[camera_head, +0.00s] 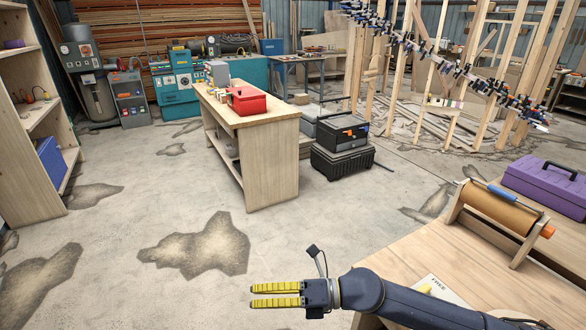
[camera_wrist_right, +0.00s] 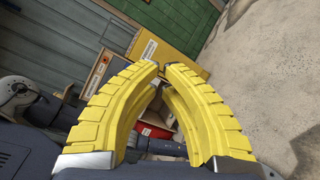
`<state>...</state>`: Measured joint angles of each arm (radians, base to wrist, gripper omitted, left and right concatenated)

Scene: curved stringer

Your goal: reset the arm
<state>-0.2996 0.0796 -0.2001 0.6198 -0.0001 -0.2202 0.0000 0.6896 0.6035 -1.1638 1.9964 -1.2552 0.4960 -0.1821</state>
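My right gripper (camera_head: 277,294) reaches in from the lower right in the head view, with its yellow fingers pointing left above the concrete floor. In the right wrist view its yellow fingertips (camera_wrist_right: 162,68) come together at the top, and nothing shows held between them. My dark right arm passes over the front corner of the wooden workbench (camera_head: 405,264). My left gripper and left arm are not in view.
A wooden roller stand (camera_head: 497,208) and a purple toolbox (camera_head: 548,185) are on the workbench at right. A wooden table (camera_head: 270,160) with a red box (camera_head: 246,101) stands mid-room. Black cases (camera_head: 343,160) stand beside it. The stained floor at left centre is clear.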

